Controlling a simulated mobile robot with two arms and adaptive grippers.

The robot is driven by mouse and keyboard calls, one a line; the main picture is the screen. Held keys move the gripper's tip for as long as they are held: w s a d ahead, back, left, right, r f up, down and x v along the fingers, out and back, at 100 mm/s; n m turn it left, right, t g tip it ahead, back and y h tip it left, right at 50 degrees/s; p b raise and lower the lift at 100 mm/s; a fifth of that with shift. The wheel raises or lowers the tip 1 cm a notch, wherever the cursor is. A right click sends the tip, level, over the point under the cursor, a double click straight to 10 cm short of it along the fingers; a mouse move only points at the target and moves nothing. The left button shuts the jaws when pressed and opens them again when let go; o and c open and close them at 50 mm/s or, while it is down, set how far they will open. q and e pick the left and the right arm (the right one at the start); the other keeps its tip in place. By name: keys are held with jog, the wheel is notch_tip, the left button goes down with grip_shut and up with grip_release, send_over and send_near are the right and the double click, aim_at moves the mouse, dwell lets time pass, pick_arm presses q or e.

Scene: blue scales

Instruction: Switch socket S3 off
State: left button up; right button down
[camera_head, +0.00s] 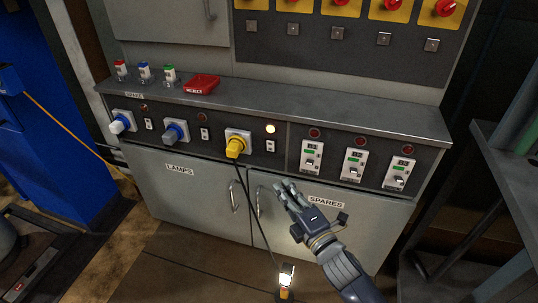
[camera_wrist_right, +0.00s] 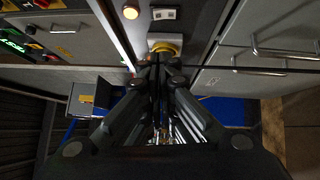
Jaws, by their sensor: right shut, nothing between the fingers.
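A row of three sockets runs along the dark panel under the counter. Their labels are too small to read. The right one of the three holds a yellow plug (camera_head: 235,146). The rocker switch (camera_head: 270,146) beside it has a lit lamp (camera_head: 270,129) above it. The right wrist view also shows this switch (camera_wrist_right: 164,14), the lit lamp (camera_wrist_right: 131,10) and part of the yellow plug (camera_wrist_right: 166,46) behind my fingers. My right gripper (camera_head: 286,188) is shut and empty, in front of the cabinet doors, below and right of the switch. My left gripper is out of view.
A black cable hangs from the yellow plug to a lit work lamp (camera_head: 286,276) on the floor. Spare breakers (camera_head: 353,165) are right. A red REJECT tray (camera_head: 201,84) lies on the counter.

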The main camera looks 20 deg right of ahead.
jog(key=shift+w, duration=0.1)
jog(key=b, duration=0.2)
send_near(270, 146)
jog(key=w+a, duration=0.2)
jog(key=a, duration=0.3)
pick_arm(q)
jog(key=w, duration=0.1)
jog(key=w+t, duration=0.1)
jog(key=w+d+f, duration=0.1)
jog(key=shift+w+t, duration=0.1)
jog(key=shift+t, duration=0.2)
pick_arm(e)
jog(key=w, duration=0.1)
jog(key=w+d, duration=0.1)
jog(key=w+d+r, duration=0.1)
jog(key=shift+w, duration=0.35)
